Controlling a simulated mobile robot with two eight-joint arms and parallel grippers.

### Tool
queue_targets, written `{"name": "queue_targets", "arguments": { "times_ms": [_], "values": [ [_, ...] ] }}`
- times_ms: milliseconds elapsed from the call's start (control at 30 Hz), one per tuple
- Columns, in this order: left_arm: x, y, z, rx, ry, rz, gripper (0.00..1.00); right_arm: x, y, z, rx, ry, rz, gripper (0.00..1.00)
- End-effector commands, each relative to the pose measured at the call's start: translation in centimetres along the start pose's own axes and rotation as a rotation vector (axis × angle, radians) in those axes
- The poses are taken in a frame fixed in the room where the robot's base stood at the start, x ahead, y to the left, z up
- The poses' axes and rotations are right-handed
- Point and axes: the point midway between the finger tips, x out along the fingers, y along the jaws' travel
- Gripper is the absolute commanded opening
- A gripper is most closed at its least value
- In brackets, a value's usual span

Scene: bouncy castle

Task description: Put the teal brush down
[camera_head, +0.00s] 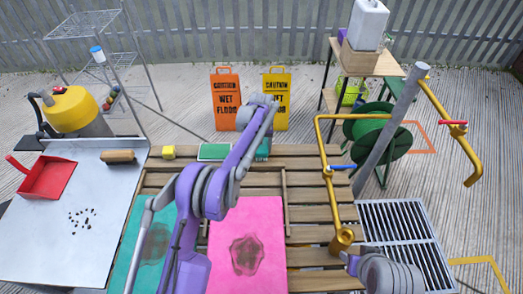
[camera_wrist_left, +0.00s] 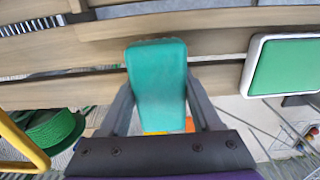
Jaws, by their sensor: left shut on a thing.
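The teal brush (camera_head: 263,147) shows as a small teal block at the far edge of the slatted wooden table (camera_head: 308,196), partly hidden by my left arm. In the left wrist view the brush (camera_wrist_left: 157,80) stands between the two dark fingers of my left gripper (camera_wrist_left: 160,100), which is shut on it. The brush is over or against the wooden slats; I cannot tell whether it touches them. In the head view my left gripper (camera_head: 263,140) is mostly hidden behind its wrist. Only part of my right arm shows at the lower right; its gripper is out of view.
A white-framed green pad (camera_head: 214,152) lies just left of the brush. A pink mat (camera_head: 262,225) lies nearer. Yellow piping (camera_head: 327,150) rises at the right. Wet-floor signs (camera_head: 226,98) stand behind.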

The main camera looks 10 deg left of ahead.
Motion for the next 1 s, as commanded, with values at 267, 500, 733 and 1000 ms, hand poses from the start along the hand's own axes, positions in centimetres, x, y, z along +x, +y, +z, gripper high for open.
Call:
{"name": "queue_targets", "arguments": {
  "times_ms": [267, 500, 733, 1000],
  "values": [
    [1.4, 0.0, 0.0, 0.000, 0.000, 0.000, 0.04, 0.0, 0.0, 0.0, 0.000, 0.000, 0.000, 0.50],
    [1.9, 0.0, 0.0, 0.000, -0.001, 0.000, 0.04, 0.3, 0.0, 0.3, 0.000, -0.002, 0.000, 0.50],
    [2.3, 0.0, 0.1, 0.000, -0.002, 0.000, 0.86, 0.4, 0.0, 0.4, 0.000, -0.003, 0.000, 0.50],
    [2.5, -0.2, 0.2, -0.002, -0.006, -0.002, 0.94, 0.4, 0.0, 0.4, 0.000, -0.003, 0.000, 0.50]
  ]
}}
